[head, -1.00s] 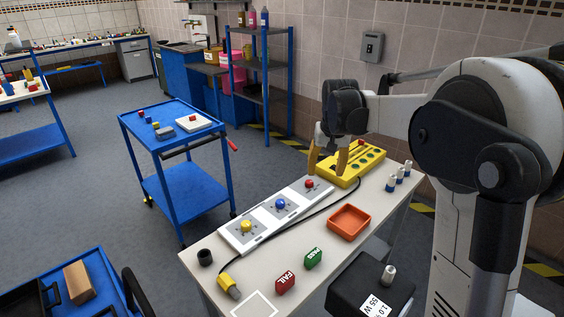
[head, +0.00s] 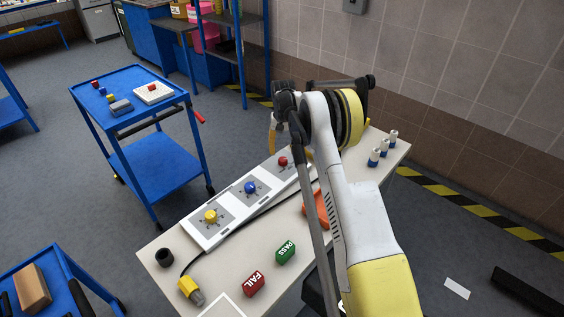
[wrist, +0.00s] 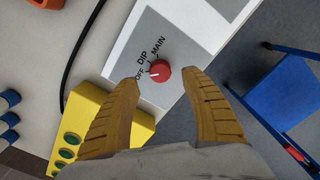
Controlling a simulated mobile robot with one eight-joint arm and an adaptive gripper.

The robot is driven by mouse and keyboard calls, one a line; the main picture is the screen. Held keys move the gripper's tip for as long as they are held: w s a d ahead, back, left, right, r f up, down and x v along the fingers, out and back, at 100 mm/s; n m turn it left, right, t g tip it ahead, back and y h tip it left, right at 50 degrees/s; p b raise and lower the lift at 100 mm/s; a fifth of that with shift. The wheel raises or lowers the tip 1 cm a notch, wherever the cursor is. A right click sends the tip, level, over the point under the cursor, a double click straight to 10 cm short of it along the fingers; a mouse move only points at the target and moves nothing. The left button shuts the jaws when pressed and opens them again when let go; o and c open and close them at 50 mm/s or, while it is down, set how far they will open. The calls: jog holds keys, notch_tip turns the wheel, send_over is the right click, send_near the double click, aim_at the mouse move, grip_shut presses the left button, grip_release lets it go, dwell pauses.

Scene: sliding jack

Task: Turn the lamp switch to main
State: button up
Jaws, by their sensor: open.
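The lamp switch is a red round knob (wrist: 159,71) on a grey plate (wrist: 182,38) marked OFF, DIP and MAIN. A pale mark on the knob appears to point to the OFF side. In the head view the red knob (head: 283,161) is the far one of three on a white panel (head: 204,241). My gripper (wrist: 160,77) is open, with one yellow finger at each side of the knob in the wrist view. The knob shows between the fingertips; I cannot tell how far above it they are. In the head view my gripper (head: 288,142) is partly hidden by my arm.
A yellow box with green buttons (wrist: 87,114) lies close beside the panel. A blue knob (head: 250,187) and a yellow knob (head: 210,216) share the panel. A black cable runs alongside. An orange tray (head: 314,211) and PASS and FAIL blocks (head: 286,252) are nearer.

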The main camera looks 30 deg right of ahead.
aim_at(283, 159)
notch_tip(283, 159, down, 5)
jog(key=shift+f+b, duration=0.1)
jog(key=shift+b, duration=0.6)
grip_shut()
